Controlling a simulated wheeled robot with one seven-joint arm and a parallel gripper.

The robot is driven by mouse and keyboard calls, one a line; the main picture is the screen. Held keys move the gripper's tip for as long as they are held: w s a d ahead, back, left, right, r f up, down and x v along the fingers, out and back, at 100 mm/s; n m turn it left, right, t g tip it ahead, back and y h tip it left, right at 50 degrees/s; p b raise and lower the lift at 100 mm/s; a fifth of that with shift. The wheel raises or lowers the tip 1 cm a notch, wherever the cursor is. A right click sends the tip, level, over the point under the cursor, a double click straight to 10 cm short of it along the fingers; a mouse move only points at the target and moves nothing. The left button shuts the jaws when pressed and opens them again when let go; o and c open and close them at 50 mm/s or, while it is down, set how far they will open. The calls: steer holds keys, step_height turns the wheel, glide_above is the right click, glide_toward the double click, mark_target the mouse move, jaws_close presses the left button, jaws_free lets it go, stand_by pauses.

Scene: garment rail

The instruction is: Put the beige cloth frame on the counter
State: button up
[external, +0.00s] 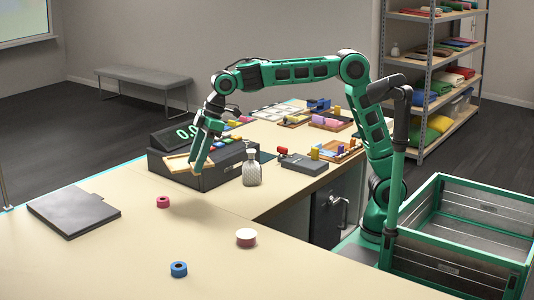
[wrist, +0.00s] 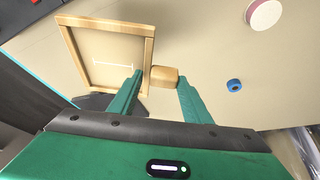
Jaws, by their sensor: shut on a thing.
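The beige cloth frame (wrist: 103,62) has a light wooden border and a pale beige panel with a white line mark. A small wooden block (wrist: 164,73) at its side sits between the fingers of my gripper (wrist: 160,84), which is shut on it. In the external view, the frame (external: 177,163) shows as a thin tan shape in front of the cash register, at my gripper (external: 198,168). It appears held above the counter (external: 210,235); the exact gap cannot be told.
The black register (external: 185,172) and a glass bottle (external: 251,170) are close to my gripper. A dark folder (external: 73,212), a red roll (external: 163,202), a white-topped roll (external: 246,237) and a blue roll (external: 179,269) lie on the counter, with bare surface between them.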

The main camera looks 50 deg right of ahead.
steer(key=w+d+m+t+h, duration=0.1)
steer(key=w+d+m, duration=0.1)
steer(key=w+d, duration=0.65)
steer(key=w+d+m, duration=0.3)
steer(key=d, duration=1)
steer(key=w+d+m+t+h, duration=0.1)
steer(key=w+d+m, duration=0.1)
steer(key=w+d, duration=0.6)
steer(key=s+d+m+h, duration=0.25)
steer(key=d+m, duration=0.25)
steer(key=d, duration=2.5)
steer(key=shift+m+y, duration=0.25)
steer(key=shift+m, duration=0.05)
steer(key=d+f, duration=0.3)
steer(key=f, duration=0.1)
steer(key=w+d+f, duration=0.1)
steer(key=d+f, duration=0.3)
steer(key=w+d+f, duration=0.1)
steer(key=d+f, duration=0.3)
steer(key=shift+w+d, duration=0.15)
steer(key=shift+d, duration=0.05)
steer(key=shift+f, duration=2.1)
